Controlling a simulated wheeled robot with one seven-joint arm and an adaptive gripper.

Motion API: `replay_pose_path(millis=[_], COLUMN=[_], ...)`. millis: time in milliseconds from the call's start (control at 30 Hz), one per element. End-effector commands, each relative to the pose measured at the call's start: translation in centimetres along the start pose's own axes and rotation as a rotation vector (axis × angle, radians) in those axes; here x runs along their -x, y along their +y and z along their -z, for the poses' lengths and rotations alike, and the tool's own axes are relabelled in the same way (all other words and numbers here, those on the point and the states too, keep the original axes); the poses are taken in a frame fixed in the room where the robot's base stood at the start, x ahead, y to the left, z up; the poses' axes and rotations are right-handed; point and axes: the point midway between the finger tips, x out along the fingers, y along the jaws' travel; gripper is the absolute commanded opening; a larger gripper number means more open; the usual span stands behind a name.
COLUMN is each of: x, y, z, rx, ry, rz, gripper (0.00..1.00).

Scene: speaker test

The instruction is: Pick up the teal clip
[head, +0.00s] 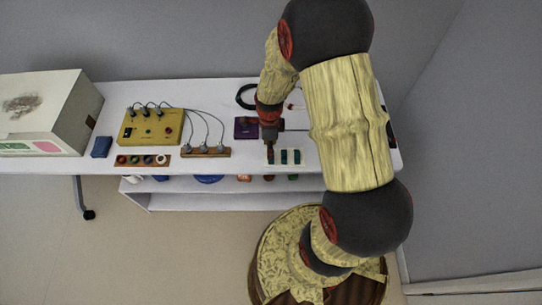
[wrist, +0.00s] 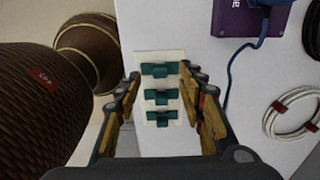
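Three teal clips sit in a row on a pale card (wrist: 151,56) on the white table. In the wrist view these are the far clip (wrist: 159,70), the middle clip (wrist: 158,97) and the near clip (wrist: 157,117). My gripper (wrist: 160,80) is open, with its fingers on either side of the row in the picture and nothing held between them. In the head view my gripper (head: 270,146) points down over the left end of the card and partly hides the clip there. Two clips show clear of it, the middle one (head: 284,157) and the right one (head: 297,157). I cannot tell the exact height above them.
A purple box (head: 246,128) with a blue cable (wrist: 243,53) lies near the card. A coiled white cable (wrist: 291,113) is to the right in the wrist view.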

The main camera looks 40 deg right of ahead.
Motion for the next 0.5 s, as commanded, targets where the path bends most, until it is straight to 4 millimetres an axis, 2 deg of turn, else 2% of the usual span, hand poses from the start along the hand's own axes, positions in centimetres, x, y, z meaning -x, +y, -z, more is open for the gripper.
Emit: replay_pose_path(millis=[233, 500], x=[-3.8, -4.3], y=[0.1, 0.0], z=[0.5, 0.4], rx=[0.000, 0.001], ry=[0.001, 0.000], rz=[-0.004, -0.001], gripper=[0.39, 0.39])
